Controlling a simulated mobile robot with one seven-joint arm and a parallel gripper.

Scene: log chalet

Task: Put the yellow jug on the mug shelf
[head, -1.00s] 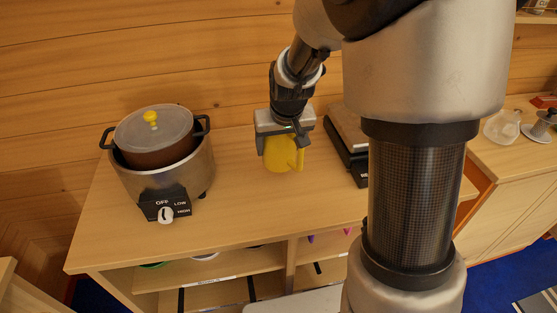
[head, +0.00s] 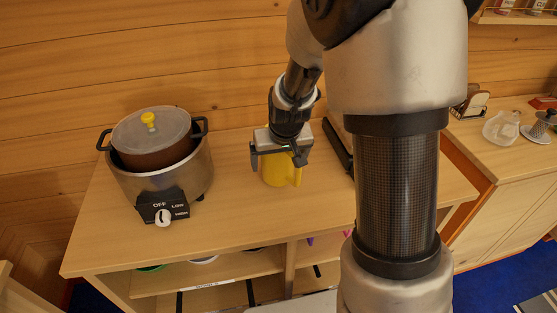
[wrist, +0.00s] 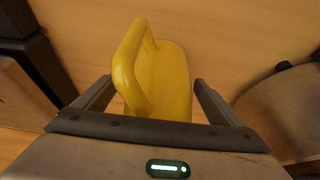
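The yellow jug (head: 281,172) is on the wooden counter, right of the cooker, below my gripper (head: 279,160). In the wrist view the jug (wrist: 172,85) lies between my two fingertips (wrist: 152,85), its loop handle toward the left. The fingers are spread, with a narrow gap on each side of the jug, so my gripper looks open. Below the counter is an open shelf (head: 215,283) with a label strip on its front edge. The label is too small to read, so I cannot tell if it is the mug shelf. Rims of green and white items show inside.
A cooker with a lidded pot (head: 160,160) stands on the counter's left. A dark-edged object (head: 338,146) stands right of the jug, partly behind my arm. Bare counter lies in front of the jug.

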